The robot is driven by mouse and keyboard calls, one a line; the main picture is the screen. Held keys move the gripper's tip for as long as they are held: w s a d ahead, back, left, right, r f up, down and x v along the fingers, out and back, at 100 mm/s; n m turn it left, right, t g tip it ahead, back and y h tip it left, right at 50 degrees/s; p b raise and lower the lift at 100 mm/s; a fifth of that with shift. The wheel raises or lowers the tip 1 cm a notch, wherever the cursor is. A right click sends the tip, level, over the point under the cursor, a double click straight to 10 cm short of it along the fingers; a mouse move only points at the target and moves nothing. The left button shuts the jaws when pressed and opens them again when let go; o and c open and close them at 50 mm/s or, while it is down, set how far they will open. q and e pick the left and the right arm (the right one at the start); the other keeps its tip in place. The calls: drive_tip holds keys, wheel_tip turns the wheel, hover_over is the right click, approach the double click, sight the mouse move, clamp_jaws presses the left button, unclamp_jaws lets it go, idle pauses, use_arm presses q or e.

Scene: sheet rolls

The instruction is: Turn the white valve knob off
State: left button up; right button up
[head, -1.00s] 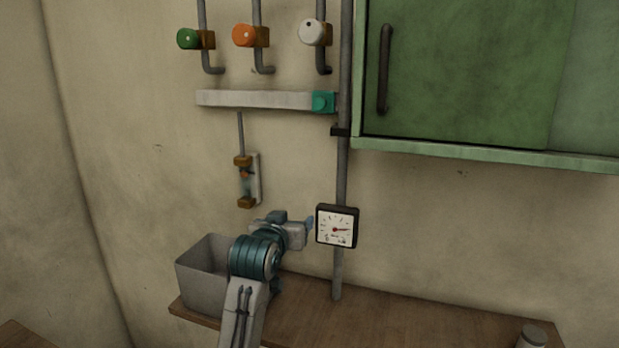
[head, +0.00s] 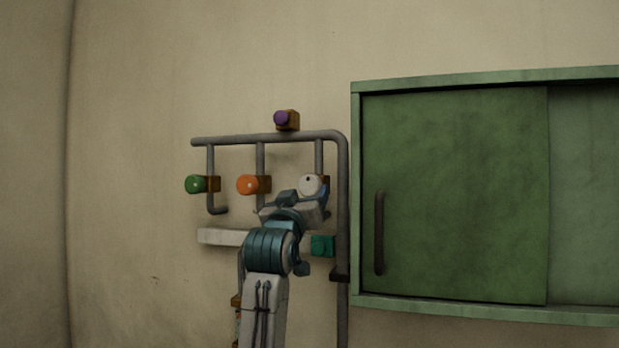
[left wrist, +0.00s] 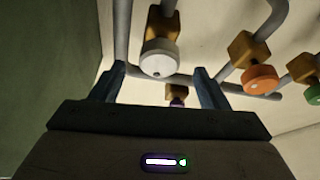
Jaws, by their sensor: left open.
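The white valve knob (head: 310,185) sits on a brass-coloured body at the right end of the row of knobs on the wall, with a small dark dot on its face. My left gripper (head: 319,198) is raised in front of the knob and partly covers its lower side. In the left wrist view, the two fingers of my left gripper (left wrist: 158,86) are apart and empty. The white knob (left wrist: 159,58) shows ahead, between and beyond the fingertips; I see no contact. My right gripper is not in view.
An orange knob (head: 247,185) and a green knob (head: 195,184) are left of the white one. A purple knob (head: 282,118) sits above the grey pipe (head: 240,139). A pale bar with a teal end (head: 322,246) runs below. A green cabinet (head: 455,195) stands close on the right.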

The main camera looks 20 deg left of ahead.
sight(308, 189)
use_arm(q)
drive_tip(key=p+x, duration=0.2)
drive_tip(key=x, duration=0.2)
drive_tip(key=shift+r, duration=0.2)
drive_tip(key=shift+w, duration=0.55)
drive_tip(key=c, duration=1)
